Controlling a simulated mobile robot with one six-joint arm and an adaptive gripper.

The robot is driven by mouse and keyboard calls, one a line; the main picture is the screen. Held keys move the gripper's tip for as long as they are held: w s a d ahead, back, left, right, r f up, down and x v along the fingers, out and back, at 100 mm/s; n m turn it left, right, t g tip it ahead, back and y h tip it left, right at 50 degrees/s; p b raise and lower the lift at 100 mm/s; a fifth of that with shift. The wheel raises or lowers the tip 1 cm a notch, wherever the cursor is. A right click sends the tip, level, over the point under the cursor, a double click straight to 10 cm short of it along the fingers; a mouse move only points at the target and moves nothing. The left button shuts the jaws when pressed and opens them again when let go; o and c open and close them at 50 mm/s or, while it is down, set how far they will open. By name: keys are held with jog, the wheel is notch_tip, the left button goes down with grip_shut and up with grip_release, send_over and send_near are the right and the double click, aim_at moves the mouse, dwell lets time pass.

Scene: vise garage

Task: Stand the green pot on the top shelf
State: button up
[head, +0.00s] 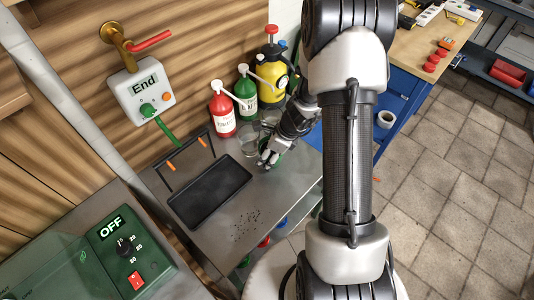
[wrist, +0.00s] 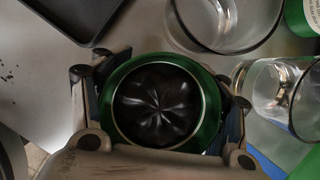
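The green pot (wrist: 210,112) sits between the two fingers of my gripper (wrist: 162,100) in the wrist view. It has a round green rim and a dark inside, seen from above. The fingers stand close along its left and right sides, with hardly any gap to be seen; whether they press on it I cannot tell. In the head view my gripper (head: 268,158) is low over the grey bench (head: 262,209), and only a trace of green shows by its fingers. I cannot tell whether the pot touches the bench. No top shelf can be clearly made out.
Clear glasses (head: 249,139) stand close beside my gripper. Behind are a red bottle (head: 222,112), a green bottle (head: 245,92) and a yellow sprayer (head: 271,75). A black tray (head: 209,194) lies to the left, with dark crumbs (head: 246,224) before it. The tiled floor at right is open.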

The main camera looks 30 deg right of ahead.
jog(key=o, duration=0.4)
jog(key=shift+o, duration=0.2)
jog(key=shift+r, duration=0.1)
